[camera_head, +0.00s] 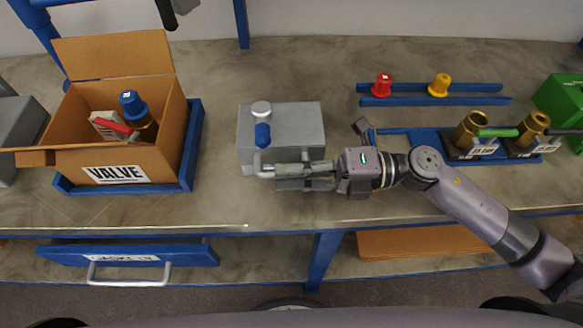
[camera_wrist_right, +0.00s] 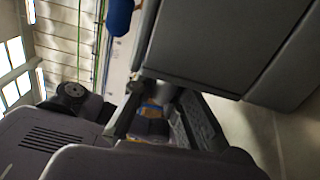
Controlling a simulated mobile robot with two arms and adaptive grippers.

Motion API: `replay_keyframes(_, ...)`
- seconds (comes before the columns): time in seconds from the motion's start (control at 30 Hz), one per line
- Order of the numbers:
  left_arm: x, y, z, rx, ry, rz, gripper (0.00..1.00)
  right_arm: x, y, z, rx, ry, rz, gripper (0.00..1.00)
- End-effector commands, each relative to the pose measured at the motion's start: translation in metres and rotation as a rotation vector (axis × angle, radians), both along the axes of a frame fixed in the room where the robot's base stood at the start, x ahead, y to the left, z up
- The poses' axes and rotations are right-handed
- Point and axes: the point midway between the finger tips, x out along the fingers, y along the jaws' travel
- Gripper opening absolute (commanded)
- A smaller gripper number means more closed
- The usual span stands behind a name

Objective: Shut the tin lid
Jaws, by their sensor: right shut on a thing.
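The grey tin (camera_head: 305,120) stands on the bench in the middle of the head view. A white round knob (camera_head: 261,108) and a blue piece (camera_head: 262,133) show at its left part. A pale bent handle (camera_head: 258,163) sticks out at its front left. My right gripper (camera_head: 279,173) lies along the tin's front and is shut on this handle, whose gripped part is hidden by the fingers. In the right wrist view, the tin's grey side (camera_wrist_right: 200,40) is close beside the fingers (camera_wrist_right: 160,120). I cannot tell how far the lid stands open.
An open carton (camera_head: 150,165) marked VALVE stands in a blue tray at left. Red (camera_head: 381,85) and yellow (camera_head: 440,85) caps sit on a blue rack behind right. Brass fittings (camera_head: 472,130) stand right, behind my right arm. Bench is clear between carton and tin.

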Motion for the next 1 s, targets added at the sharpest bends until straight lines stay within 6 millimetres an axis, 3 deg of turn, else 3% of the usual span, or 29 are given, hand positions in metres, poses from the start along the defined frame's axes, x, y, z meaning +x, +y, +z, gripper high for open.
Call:
replay_keyframes(0.37,0.0001,0.0002,-0.001,0.0,0.0,0.0,0.31,-0.0007,-0.0005,-0.0057,-0.009,0.004,0.0,0.0)
replay_keyframes(0.4,0.0002,0.0003,-0.001,0.0,0.0,0.0,0.31,-0.0007,-0.0005,-0.0059,-0.009,0.004,0.0,0.13)
replay_keyframes(0.7,0.0001,0.0013,-0.0009,0.002,0.0,0.0,0.31,-0.0009,-0.0003,-0.0045,-0.006,0.003,0.002,0.33)
replay_keyframes(1.0,-0.0017,0.0061,-0.0008,0.007,0.001,0.001,0.31,-0.0005,-0.0011,-0.0029,-0.004,0.002,0.001,0.33)
